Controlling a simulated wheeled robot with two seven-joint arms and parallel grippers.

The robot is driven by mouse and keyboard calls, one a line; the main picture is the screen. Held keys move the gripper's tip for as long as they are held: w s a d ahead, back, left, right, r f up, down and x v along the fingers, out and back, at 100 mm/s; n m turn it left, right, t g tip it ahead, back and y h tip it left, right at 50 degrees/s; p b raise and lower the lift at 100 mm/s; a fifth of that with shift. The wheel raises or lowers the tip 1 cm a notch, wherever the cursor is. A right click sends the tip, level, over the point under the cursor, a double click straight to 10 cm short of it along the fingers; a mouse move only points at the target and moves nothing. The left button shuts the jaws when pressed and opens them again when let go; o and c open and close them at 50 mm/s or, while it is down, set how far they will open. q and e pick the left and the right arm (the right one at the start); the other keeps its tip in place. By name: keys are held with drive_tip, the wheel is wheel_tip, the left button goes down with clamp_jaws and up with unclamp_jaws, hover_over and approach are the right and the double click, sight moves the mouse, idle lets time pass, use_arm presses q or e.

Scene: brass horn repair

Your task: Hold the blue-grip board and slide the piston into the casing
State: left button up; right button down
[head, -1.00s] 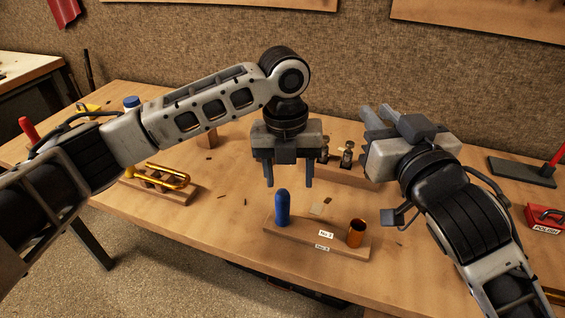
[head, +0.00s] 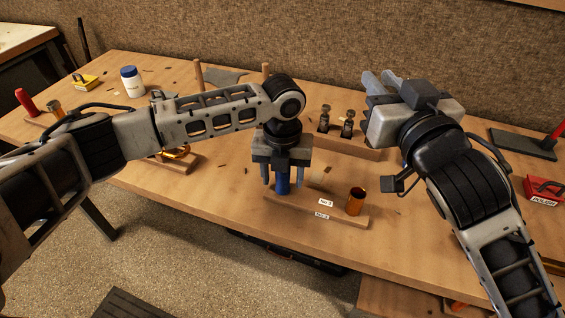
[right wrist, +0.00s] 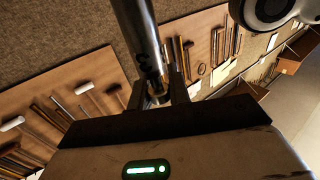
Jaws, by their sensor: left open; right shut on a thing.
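The wooden board (head: 310,212) lies near the table's front edge. Its upright blue grip (head: 283,186) is at the left end and the open-topped copper casing (head: 356,203) at the right end. My left gripper (head: 283,176) points down with its open fingers on either side of the blue grip; I cannot tell whether they touch it. My right gripper (head: 382,82) is raised behind and above the casing, pointing away. In the right wrist view it is shut on the metal piston (right wrist: 138,38), which carries a dark mark. The head view hides most of the piston.
A wooden block with several valve pieces (head: 347,125) stands behind the board. A brass horn part on a wooden base (head: 178,163) lies left, partly behind my left arm. A white jar (head: 131,82) is at the back left, and a red box (head: 543,190) at the right.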

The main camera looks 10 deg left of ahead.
use_arm(q)
drive_tip(key=shift+f, duration=0.1)
clamp_jaws()
use_arm(e)
wheel_tip(320, 180, down, 12)
drive_tip(key=shift+r+n+g+y, duration=0.25)
drive_tip(key=shift+n+g+y, duration=0.05)
drive_tip(key=shift+y, duration=0.1)
idle(0.3)
drive_tip(key=shift+s+f, duration=0.1)
drive_tip(key=shift+f, duration=0.05)
drive_tip(key=shift+f, duration=0.35)
drive_tip(key=shift+f, duration=0.1)
drive_tip(key=c, duration=1.3)
unclamp_jaws()
